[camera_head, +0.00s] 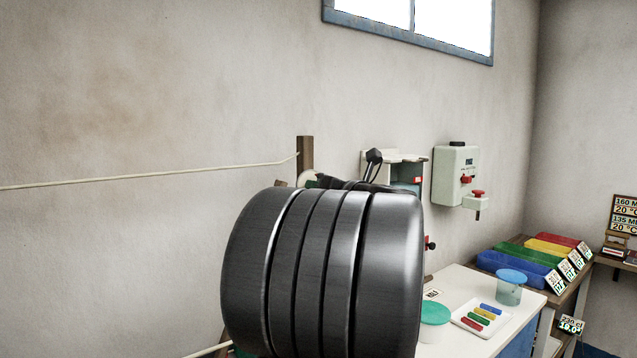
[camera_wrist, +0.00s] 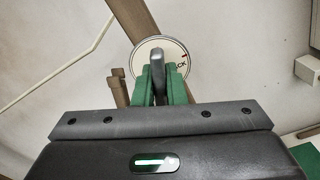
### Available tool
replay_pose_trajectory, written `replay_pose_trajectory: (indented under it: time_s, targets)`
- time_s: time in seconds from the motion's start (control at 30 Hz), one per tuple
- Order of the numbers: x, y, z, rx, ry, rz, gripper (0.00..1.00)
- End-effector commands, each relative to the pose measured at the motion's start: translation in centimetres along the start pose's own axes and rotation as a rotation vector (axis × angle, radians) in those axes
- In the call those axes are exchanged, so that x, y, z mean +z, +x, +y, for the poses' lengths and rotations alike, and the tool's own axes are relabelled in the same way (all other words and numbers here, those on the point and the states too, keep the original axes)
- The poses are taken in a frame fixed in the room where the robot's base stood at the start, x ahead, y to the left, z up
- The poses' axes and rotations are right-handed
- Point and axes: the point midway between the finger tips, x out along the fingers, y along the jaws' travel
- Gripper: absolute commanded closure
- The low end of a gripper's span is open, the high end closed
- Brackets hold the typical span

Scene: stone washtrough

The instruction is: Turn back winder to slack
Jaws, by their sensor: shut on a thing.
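In the wrist view, the winder's grey grip (camera_wrist: 157,62) stands in front of a round white dial (camera_wrist: 174,46) with a small red mark and dark lettering near its right edge. My gripper (camera_wrist: 159,73) is shut on this grip, with one green finger on each side. The fingers and grip hide the dial's middle and lower part. In the head view, a pale cord (camera_head: 150,178) runs from the left to a wooden post (camera_head: 304,153). A sliver of the white dial (camera_head: 308,176) shows there; my dark arm hides most of the winder.
A pale green box (camera_head: 455,170) hangs on the wall to the right. A worktop (camera_head: 470,280) below holds a blue-lidded jar (camera_head: 509,285), a green-lidded pot (camera_head: 435,314) and a tray (camera_head: 460,322) of coloured sticks. Coloured bins (camera_head: 520,265) stand farther right. The left wall is mostly clear.

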Motion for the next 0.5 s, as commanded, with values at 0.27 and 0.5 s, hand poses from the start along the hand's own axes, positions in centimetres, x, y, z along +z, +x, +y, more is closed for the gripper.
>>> replay_pose_trajectory:
  time_s: [0.27, 0.5]
  targets:
    - [0.26, 0.0, 0.11, -0.001, 0.263, 0.001, 1.0]
    - [0.31, 0.0, 0.14, 0.0, 0.492, 0.001, 1.0]
